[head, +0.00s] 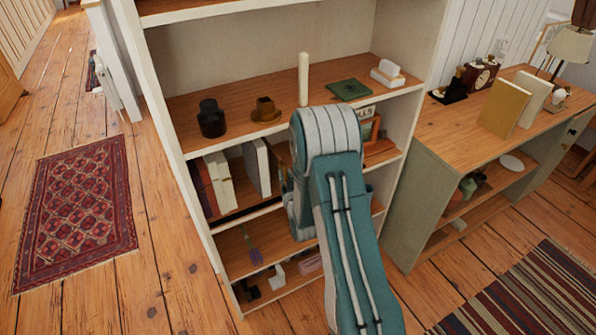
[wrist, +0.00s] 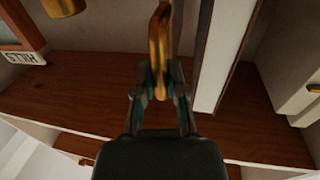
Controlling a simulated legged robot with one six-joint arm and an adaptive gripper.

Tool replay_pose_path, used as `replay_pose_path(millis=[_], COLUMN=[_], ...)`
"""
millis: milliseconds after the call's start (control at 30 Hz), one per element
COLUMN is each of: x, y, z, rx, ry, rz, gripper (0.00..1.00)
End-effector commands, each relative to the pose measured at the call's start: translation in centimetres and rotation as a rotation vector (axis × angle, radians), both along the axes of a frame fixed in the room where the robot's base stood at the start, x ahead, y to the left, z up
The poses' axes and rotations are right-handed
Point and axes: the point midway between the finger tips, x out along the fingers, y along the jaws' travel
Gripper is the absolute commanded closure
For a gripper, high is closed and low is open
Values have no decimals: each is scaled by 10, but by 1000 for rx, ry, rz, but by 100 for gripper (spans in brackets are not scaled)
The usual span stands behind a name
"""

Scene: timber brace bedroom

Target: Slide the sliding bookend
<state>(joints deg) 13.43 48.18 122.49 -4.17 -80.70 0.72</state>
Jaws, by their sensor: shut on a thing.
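In the wrist view, a brass-coloured upright piece (wrist: 158,45), which looks like part of the sliding bookend, stands between the fingers of my gripper (wrist: 160,82). The fingers are shut on it from both sides. A pale upright panel or book (wrist: 222,55) stands just to its right, with a narrow gap showing. The base of the bookend is hidden by the fingers. In the head view, my arm hides the gripper and the bookend; pale books (head: 257,167) stand on the shelf to the left of the arm.
The wooden shelf (wrist: 85,95) is bare left of the gripper. A lettered block (wrist: 22,57) and a brass object (wrist: 62,6) are at upper left. The bookcase's shelf above (head: 200,105) holds a dark jar (head: 211,118) and a brown hat-like object (head: 265,110). A low cabinet (head: 440,165) stands right.

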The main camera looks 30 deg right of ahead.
Motion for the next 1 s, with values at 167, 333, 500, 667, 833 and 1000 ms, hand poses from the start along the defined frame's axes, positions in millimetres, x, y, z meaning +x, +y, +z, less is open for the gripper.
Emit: replay_pose_path(millis=[167, 333, 500, 667, 833, 1000], x=[0, -1, -2, -2, -2, -2], y=[46, 77, 91, 92, 91, 91], z=[1, 1, 2, 2, 2, 1], rx=[0, -1, 0, -1, -1, 0], ry=[-1, -2, -3, -4, -4, -3], rz=[10, 8, 5, 2, 2, 1], gripper=[100, 100, 100, 100, 100, 49])
